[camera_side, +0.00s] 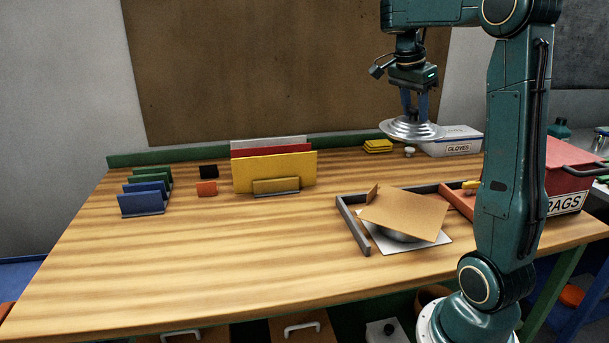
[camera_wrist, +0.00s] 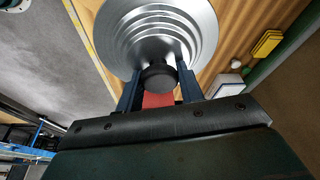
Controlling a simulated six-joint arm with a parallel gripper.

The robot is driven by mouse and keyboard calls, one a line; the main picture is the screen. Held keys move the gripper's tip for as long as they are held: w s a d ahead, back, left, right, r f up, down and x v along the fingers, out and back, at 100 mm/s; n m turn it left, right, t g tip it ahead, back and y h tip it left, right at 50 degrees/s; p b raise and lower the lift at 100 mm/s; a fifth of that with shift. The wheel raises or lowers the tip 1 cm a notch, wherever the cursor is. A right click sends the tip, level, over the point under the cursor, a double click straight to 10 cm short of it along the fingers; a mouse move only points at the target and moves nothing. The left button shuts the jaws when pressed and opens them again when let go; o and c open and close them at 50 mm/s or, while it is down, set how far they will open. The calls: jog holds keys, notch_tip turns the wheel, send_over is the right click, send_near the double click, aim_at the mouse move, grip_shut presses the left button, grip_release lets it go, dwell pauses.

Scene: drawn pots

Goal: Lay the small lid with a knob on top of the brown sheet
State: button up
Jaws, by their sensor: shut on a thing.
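A small round silver lid (camera_side: 411,129) with stepped rings hangs level from my gripper (camera_side: 414,114), high above the back right of the table. My gripper is shut on the lid's dark knob; in the wrist view the knob (camera_wrist: 158,76) sits between the two blue fingers (camera_wrist: 160,88), and the lid (camera_wrist: 135,30) fills the upper middle. The brown sheet (camera_side: 405,213) lies tilted over a rounded pale thing, above a white square sheet (camera_side: 433,244), at the table's right. The lid is behind and above the brown sheet, apart from it.
A white GLOVES box (camera_side: 452,142), yellow pads (camera_side: 378,146) and a red RAGS bin (camera_side: 570,175) stand nearby. The table's front left is clear.

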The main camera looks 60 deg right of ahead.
aim_at(418, 134)
jog(key=s+a, duration=0.1)
jog(key=a+r, duration=0.1)
jog(key=a, duration=0.1)
jog(key=s+a+r, duration=0.1)
jog(key=shift+s+a, duration=0.35)
jog(key=shift+a, duration=0.05)
jog(key=shift+f, duration=10)
jog(key=shift+f, duration=0.1)
jog(key=o, duration=1)
jog(key=shift+o, duration=0.2)
jog(key=v, duration=1.2)
